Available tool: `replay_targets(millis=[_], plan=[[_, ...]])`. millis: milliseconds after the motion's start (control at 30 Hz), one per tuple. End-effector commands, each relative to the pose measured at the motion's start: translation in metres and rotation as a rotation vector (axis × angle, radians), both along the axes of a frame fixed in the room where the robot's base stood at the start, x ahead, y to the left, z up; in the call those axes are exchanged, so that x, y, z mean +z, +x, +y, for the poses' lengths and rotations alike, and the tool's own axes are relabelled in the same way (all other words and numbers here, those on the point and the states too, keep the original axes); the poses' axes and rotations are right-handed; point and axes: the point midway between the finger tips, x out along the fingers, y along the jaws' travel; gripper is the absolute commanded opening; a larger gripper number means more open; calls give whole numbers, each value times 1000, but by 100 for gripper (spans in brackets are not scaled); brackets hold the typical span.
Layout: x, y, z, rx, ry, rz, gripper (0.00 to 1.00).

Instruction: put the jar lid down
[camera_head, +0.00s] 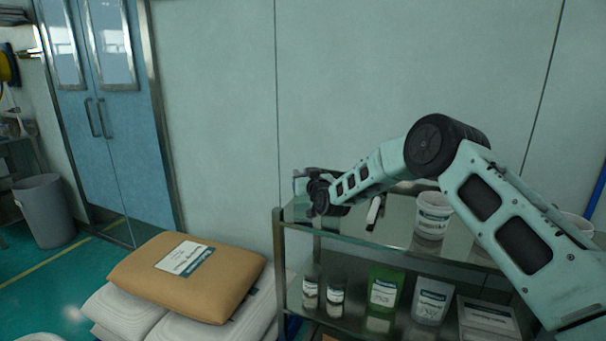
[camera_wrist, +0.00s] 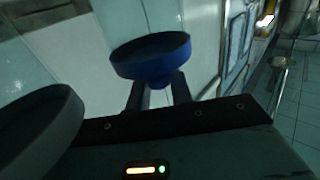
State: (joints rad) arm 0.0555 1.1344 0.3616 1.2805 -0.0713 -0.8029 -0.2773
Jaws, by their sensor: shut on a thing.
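The jar lid (camera_wrist: 150,55) is a round blue disc with a raised rim, seen in the wrist view. My gripper (camera_wrist: 158,90) is shut on it, with the two dark fingers below the lid, which hides their tips. In the head view my gripper (camera_head: 304,188) is at the left end of the shelf rack's upper level. The lid cannot be made out there, and I cannot tell whether it touches the shelf.
The rack's upper shelf (camera_head: 398,232) carries a white labelled tub (camera_head: 432,216) at right. Jars (camera_head: 311,292) and pouches (camera_head: 385,288) stand on the level below. Stacked sacks (camera_head: 187,277) lie left of the rack. A dark round object (camera_wrist: 38,128) fills the wrist view's lower left.

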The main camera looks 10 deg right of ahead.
Motion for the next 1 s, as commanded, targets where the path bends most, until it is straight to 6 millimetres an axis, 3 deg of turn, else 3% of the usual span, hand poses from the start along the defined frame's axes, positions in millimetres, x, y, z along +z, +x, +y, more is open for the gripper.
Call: replay_targets(millis=[267, 300, 367, 1000], plan=[[-3, 0, 0, 0, 0, 1, 0], [-2, 0, 0, 0, 0, 1, 30], [-1, 0, 0, 0, 0, 1, 44], [-5, 1, -1, 1, 0, 0, 44]])
